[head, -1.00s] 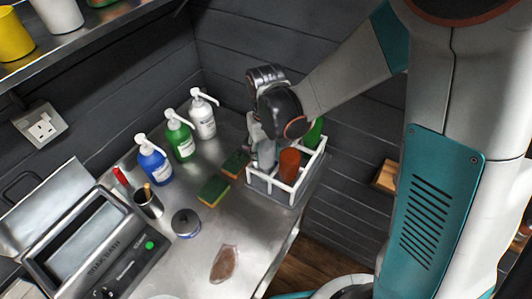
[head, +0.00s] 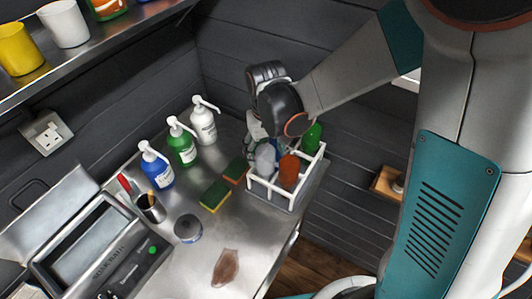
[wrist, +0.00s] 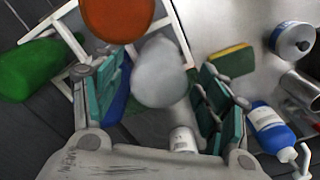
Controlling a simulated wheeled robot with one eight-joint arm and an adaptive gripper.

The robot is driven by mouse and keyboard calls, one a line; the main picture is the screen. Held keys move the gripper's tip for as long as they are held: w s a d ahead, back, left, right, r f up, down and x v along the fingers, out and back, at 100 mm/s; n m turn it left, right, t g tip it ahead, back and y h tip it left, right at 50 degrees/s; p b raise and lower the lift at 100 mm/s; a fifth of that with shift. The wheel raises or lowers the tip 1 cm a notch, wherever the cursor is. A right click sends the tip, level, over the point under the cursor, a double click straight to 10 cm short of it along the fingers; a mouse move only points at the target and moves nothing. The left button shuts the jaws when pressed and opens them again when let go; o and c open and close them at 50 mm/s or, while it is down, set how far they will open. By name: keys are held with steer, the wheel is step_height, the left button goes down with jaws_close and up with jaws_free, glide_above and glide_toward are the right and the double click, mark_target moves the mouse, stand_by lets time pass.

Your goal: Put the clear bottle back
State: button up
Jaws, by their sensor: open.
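The clear bottle (head: 265,158) looks pale grey and stands in the left part of the white-railed rack (head: 269,188). In the wrist view the clear bottle (wrist: 160,72) is seen from above, between my fingers. My gripper (head: 258,134) is over the rack's back left side. In the wrist view my gripper (wrist: 165,95) is open, one finger on each side of the bottle, with a visible gap at the right finger. Whether the left finger touches it cannot be told. The bottle's base is hidden.
The rack also holds an orange bottle (head: 289,170), a green bottle (head: 312,136) and a blue one (wrist: 116,100), partly hidden. Sponges (head: 215,196) lie left of the rack. White, green and blue pump bottles (head: 157,168) stand along the wall. The front counter is partly clear.

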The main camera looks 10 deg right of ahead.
step_height(320, 180, up, 8)
steer(key=p, duration=0.4)
steer(key=shift+r+p, duration=0.1)
steer(key=shift+p, duration=0.2)
